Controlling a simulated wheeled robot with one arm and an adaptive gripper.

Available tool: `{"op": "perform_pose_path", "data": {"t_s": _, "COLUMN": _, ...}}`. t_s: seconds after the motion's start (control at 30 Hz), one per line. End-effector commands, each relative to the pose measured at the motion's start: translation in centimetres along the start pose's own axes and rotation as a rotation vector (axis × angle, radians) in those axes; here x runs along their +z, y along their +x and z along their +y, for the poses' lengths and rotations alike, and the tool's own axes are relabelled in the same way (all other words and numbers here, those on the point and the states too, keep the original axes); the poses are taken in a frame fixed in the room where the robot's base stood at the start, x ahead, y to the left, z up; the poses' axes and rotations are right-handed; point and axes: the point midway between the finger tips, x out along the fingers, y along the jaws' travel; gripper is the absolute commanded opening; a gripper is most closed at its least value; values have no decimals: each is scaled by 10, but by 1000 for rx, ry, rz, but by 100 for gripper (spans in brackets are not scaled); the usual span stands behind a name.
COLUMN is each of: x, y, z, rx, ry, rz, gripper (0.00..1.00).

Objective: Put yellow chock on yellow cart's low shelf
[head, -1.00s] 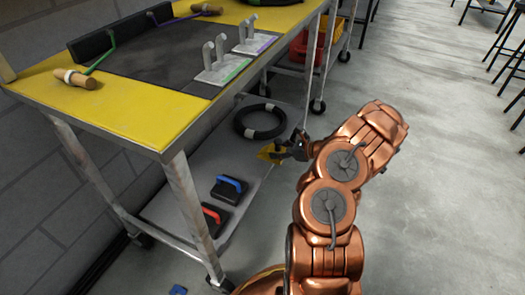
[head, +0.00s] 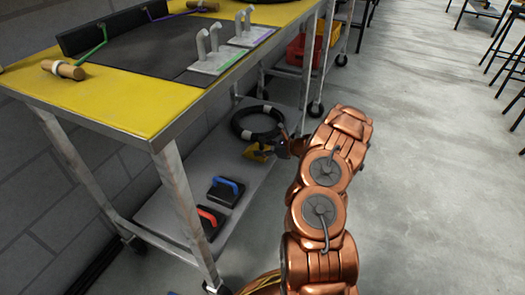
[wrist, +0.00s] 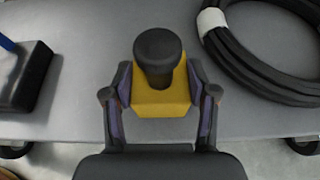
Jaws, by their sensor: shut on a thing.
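The yellow chock (wrist: 160,103) with a black knob on top is between the two fingers of my gripper (wrist: 160,92), which is shut on it. In the head view the chock (head: 257,153) is small and partly hidden by my gripper (head: 279,150). The yellow-topped cart (head: 115,105) has a grey low shelf (head: 175,205). The chock is over the shelf's near edge area, just in front of the black coil. I cannot tell whether its underside touches the shelf.
On the low shelf are a black cable coil (head: 257,123), a black block with a blue handle (head: 225,191) and one with a red handle (head: 210,221). The cart's front leg (head: 182,205) and top edge stand close by. Bare shelf lies between chock and blue-handled block.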

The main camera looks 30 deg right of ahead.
Motion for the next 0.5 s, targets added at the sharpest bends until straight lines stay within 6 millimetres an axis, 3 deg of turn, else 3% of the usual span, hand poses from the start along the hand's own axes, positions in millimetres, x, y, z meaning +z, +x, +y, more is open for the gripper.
{"op": "perform_pose_path", "data": {"t_s": 0.27, "x": 0, "y": 0, "z": -1, "rx": -1, "ry": -1, "rz": -2, "gripper": 1}}
{"op": "perform_pose_path", "data": {"t_s": 0.3, "x": 0, "y": 0, "z": -1, "rx": -1, "ry": -1, "rz": -1, "gripper": 59}}
{"op": "perform_pose_path", "data": {"t_s": 0.5, "x": 0, "y": 0, "z": -1, "rx": -2, "ry": -1, "rz": -1, "gripper": 80}}
